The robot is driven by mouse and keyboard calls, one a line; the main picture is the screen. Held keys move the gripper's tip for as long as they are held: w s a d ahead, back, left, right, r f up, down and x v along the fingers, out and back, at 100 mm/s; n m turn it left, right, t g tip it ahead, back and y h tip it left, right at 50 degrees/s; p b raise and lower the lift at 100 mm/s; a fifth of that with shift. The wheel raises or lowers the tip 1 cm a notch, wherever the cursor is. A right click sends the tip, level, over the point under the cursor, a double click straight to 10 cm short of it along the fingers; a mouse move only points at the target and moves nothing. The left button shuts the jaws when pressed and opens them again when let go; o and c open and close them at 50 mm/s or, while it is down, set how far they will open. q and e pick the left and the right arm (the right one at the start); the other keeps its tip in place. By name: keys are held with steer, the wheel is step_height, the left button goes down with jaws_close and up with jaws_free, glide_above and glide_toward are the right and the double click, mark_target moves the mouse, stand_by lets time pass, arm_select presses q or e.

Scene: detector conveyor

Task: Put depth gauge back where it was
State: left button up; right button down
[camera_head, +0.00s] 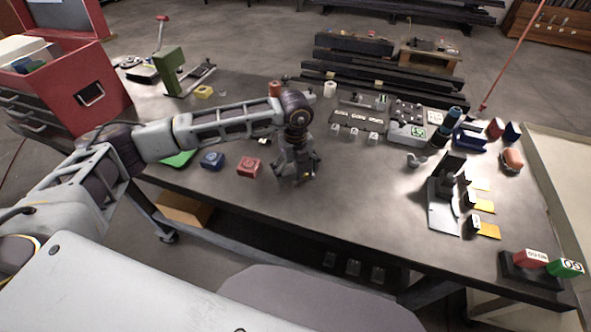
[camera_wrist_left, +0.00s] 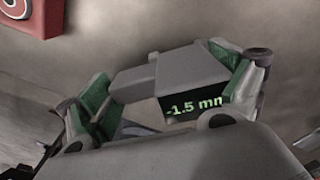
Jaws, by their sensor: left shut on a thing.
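My left gripper (camera_head: 296,172) is over the front middle of the dark workbench, to the right of a red block (camera_head: 248,167). In the left wrist view its green-backed fingers (camera_wrist_left: 172,92) are shut on the grey depth gauge (camera_wrist_left: 150,74). The gauge is a blocky body with a dark display reading "-1.5 mm". In the head view the gauge is hardly distinguishable from the gripper. Whether it touches the bench is unclear. My right gripper is not in view.
A blue block (camera_head: 212,160) lies left of the red one. Dark panels with small labelled blocks (camera_head: 357,118) stand behind the gripper. A black stand on a metal plate (camera_head: 441,218) is to the right. The bench top (camera_head: 370,195) between is clear.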

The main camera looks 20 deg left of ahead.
mark_target(296, 170)
arm_select(q)
steer(key=o, duration=1.1)
steer(key=shift+f, duration=0.1)
steer(key=shift+r, duration=0.25)
steer(key=shift+r+p, duration=0.35)
steer(key=shift+p, duration=0.2)
step_height(296, 170, up, 11)
steer(key=shift+b, duration=1.15)
steer(key=shift+r, duration=0.5)
